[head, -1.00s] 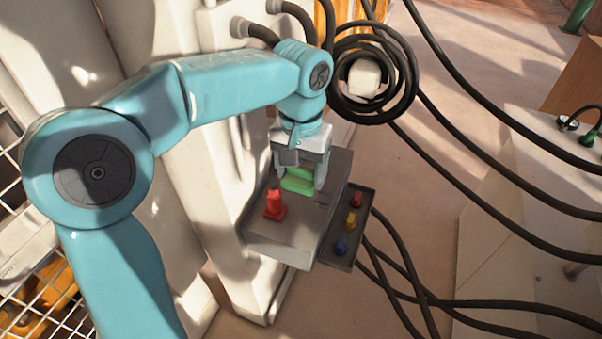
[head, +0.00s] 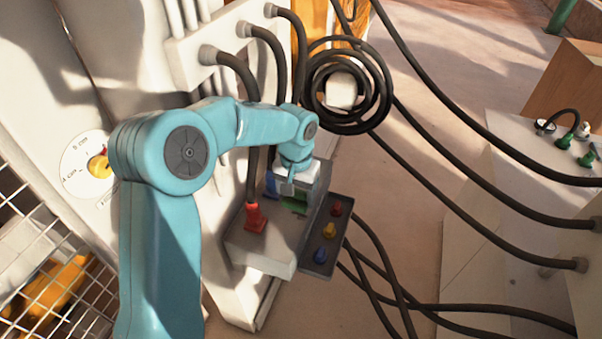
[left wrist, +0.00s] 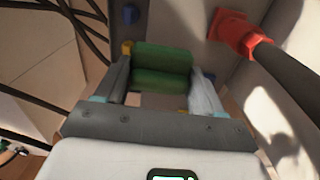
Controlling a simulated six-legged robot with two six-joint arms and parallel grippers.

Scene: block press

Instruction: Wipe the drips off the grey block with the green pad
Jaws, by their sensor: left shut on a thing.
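The grey block (head: 262,251) sticks out below the middle of the head view, with a red fitting (head: 255,219) on its top. My left gripper (head: 289,200) is shut on the green pad (head: 296,205), at the block's back right part. In the left wrist view the pad (left wrist: 162,69) lies across between the two fingers, and the red fitting (left wrist: 238,32) is at the upper right. I cannot tell whether the pad touches the block. No drips can be made out; the arm and gripper hide part of the block's top. My right gripper is not in view.
A black hose runs down to the red fitting. A dark strip (head: 318,266) with red, yellow and blue knobs (head: 319,255) lies along the block's right side. A coiled black hose (head: 346,122) hangs behind. Cables cross the right side. A wire mesh (head: 50,262) stands at lower left.

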